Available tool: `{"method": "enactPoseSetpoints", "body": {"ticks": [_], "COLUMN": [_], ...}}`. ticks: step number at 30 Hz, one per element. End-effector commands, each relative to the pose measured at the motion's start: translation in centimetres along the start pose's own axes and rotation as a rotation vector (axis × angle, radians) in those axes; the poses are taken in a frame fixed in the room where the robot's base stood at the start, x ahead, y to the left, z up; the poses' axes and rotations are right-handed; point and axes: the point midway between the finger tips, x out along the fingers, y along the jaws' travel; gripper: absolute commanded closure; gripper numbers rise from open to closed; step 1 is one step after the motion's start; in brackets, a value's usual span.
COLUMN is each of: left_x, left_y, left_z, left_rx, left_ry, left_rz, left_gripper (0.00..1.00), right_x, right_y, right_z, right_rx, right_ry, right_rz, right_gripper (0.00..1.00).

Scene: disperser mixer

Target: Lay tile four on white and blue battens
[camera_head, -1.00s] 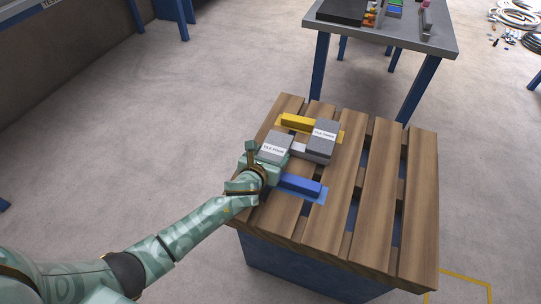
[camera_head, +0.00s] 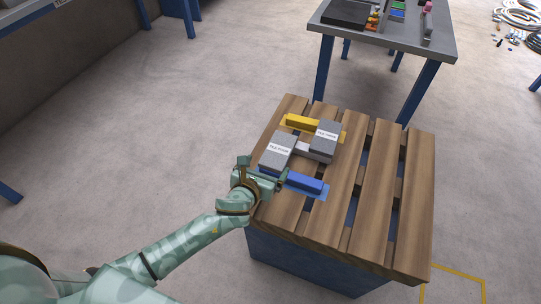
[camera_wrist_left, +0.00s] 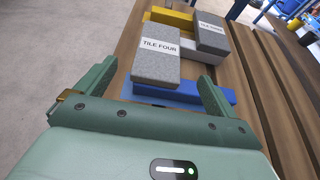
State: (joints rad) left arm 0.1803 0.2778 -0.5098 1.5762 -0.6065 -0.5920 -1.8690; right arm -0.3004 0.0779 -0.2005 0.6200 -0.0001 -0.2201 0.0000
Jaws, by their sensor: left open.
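Tile four (camera_head: 278,152), a grey speckled slab with a white label, lies on the left part of the battens; it also shows in the left wrist view (camera_wrist_left: 156,62). Its near end is by the blue batten (camera_head: 305,183) and its far end by the white batten (camera_head: 302,147). Another labelled grey tile (camera_head: 325,137) lies to its right, by the white and yellow battens (camera_head: 301,122). My left gripper (camera_head: 264,172) is open at the near end of tile four, its fingers (camera_wrist_left: 152,88) spread wide and apart from the tile. My right gripper is out of view.
The battens lie on a slatted wooden pallet top (camera_head: 370,190) with gaps between boards; its right side is bare. A grey table (camera_head: 400,32) with a dark tray and coloured pieces stands behind. Coiled cables (camera_head: 515,15) lie at the far right.

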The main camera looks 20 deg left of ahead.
Motion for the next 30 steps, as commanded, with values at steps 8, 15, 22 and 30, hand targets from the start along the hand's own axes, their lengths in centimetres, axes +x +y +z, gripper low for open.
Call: {"method": "enactPoseSetpoints", "body": {"ticks": [8, 15, 22, 30], "left_x": [-3.3, -3.4, -3.3, -3.3], "left_y": [0.0, 0.0, 0.0, 0.0], "left_z": [0.0, -0.1, -0.1, -0.1], "left_rx": [0.001, 0.001, 0.001, 0.001], "left_ry": [0.000, 0.001, 0.001, 0.001], "left_rz": [0.000, 0.000, 0.000, 0.000], "left_gripper": [0.06, 0.06, 0.06, 0.06], "right_x": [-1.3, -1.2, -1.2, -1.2], "right_y": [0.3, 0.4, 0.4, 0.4], "right_z": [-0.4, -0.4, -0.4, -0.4], "right_rx": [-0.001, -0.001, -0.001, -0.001], "right_ry": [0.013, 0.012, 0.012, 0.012], "right_rz": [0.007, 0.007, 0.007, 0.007], "right_gripper": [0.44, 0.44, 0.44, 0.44]}}
